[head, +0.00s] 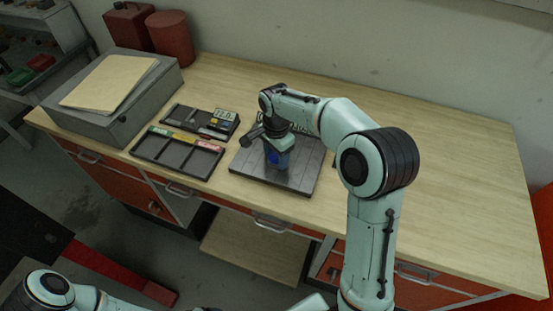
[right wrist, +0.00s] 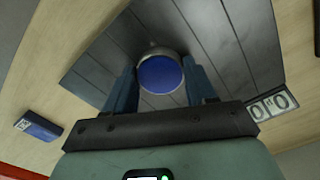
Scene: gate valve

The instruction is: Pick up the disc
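The disc (right wrist: 160,75) is round with a blue face and a silvery rim, over the grey slatted plate in the right wrist view. My right gripper (right wrist: 161,80) has its two blue fingers on either side of the disc. The fingers stand apart with the disc between them, and I cannot tell whether they touch it. The gripper hides most of the disc there. My left gripper is not in view; only part of my left arm shows at the lower left.
Two black compartment trays (head: 176,154) lie left of the plate. A grey box (head: 150,97) with a folder (head: 108,82) and red containers (head: 170,38) stand at the back left. A small blue object (right wrist: 38,126) lies beside the plate. The right bench top (head: 460,180) is clear.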

